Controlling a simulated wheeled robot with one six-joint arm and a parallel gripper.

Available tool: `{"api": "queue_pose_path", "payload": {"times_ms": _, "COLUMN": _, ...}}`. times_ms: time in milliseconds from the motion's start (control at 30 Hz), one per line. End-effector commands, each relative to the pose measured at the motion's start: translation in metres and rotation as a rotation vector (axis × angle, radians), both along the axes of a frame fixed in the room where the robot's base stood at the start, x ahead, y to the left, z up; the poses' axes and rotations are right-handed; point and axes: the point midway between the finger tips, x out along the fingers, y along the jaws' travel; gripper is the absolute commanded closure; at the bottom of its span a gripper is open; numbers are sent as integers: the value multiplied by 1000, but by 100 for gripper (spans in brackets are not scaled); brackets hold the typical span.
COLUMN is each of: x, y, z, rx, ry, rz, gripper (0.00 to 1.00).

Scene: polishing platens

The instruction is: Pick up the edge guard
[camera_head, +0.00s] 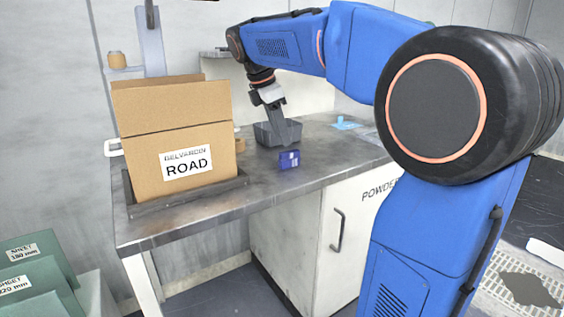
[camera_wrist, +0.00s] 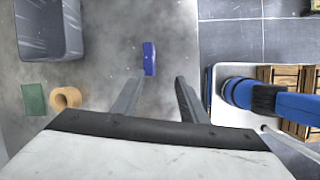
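A small dark-blue upright piece with white marks (camera_head: 289,160) stands near the front edge of the grey metal bench. It also shows in the wrist view (camera_wrist: 149,58), narrow from above. No label names the edge guard; this piece may be it, but I cannot tell for certain. My gripper (camera_wrist: 157,84) is open and empty, its two fingers apart. In the wrist view the blue piece lies just beyond the fingertips, roughly in line with the gap. In the head view my gripper (camera_head: 281,128) hangs above the bench, behind the blue piece.
A grey bin (camera_head: 264,135) stands behind the blue piece. It also shows in the wrist view (camera_wrist: 50,28), near a tan roll (camera_wrist: 65,98) and green block (camera_wrist: 34,99). A cardboard carton (camera_head: 150,165) fills the bench's left. A light-blue item (camera_head: 345,122) lies farther right.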

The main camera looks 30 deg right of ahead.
Motion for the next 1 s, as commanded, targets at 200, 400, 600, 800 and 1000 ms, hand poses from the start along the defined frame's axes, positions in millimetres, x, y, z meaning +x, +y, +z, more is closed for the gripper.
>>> {"api": "queue_pose_path", "payload": {"times_ms": 200, "x": 30, "y": -11, "z": 13, "rx": -38, "ry": 88, "rz": 113, "gripper": 61}}
{"api": "queue_pose_path", "payload": {"times_ms": 400, "x": 34, "y": -18, "z": 4, "rx": -43, "ry": 107, "rz": 135, "gripper": 61}}
{"api": "queue_pose_path", "payload": {"times_ms": 600, "x": 33, "y": -30, "z": -25, "rx": -43, "ry": 107, "rz": 134, "gripper": 61}}
{"api": "queue_pose_path", "payload": {"times_ms": 800, "x": 33, "y": -37, "z": -45, "rx": -44, "ry": 105, "rz": 133, "gripper": 61}}
{"api": "queue_pose_path", "payload": {"times_ms": 1000, "x": 32, "y": -42, "z": -56, "rx": -44, "ry": 105, "rz": 133, "gripper": 61}}
